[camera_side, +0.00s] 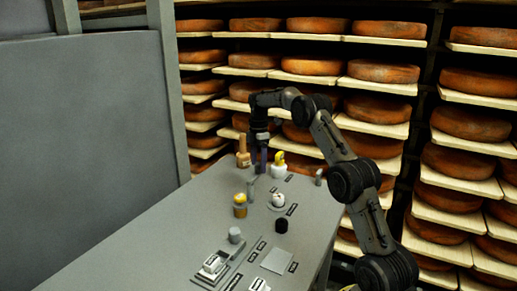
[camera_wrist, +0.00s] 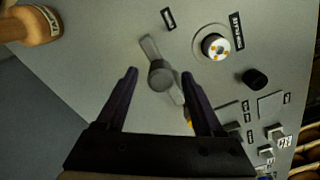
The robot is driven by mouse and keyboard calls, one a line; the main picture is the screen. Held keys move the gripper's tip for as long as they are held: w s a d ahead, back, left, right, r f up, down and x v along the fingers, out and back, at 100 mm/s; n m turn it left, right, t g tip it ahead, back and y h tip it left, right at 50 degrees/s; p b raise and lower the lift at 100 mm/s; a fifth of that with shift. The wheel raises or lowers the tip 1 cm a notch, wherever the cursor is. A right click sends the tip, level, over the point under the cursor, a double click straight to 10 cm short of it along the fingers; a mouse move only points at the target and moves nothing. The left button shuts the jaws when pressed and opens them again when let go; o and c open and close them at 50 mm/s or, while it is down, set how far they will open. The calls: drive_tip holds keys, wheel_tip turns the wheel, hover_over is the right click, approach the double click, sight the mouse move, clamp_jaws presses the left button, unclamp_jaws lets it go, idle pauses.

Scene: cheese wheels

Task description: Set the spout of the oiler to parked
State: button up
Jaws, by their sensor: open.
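A grey swivel arm on a round hub (camera_wrist: 161,76), which looks like the oiler's spout, sits on the grey panel in the wrist view. Its bar runs from upper left to lower right. It seems to be the small grey upright piece (camera_side: 250,190) in the side view. My gripper (camera_side: 261,162) points down over the panel, open and empty. In the wrist view its two fingers appear on either side of the hub, with the bar slanting between them; I cannot tell the height gap. The right finger partly hides the bar's lower end.
Switches (camera_side: 213,265) lie nearer the front. Cheese shelves stand behind; the panel's left side is clear.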

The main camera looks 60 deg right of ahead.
sight(259, 163)
wheel_tip(259, 163, up, 13)
drive_tip(key=shift+r, duration=0.15)
idle(0.5)
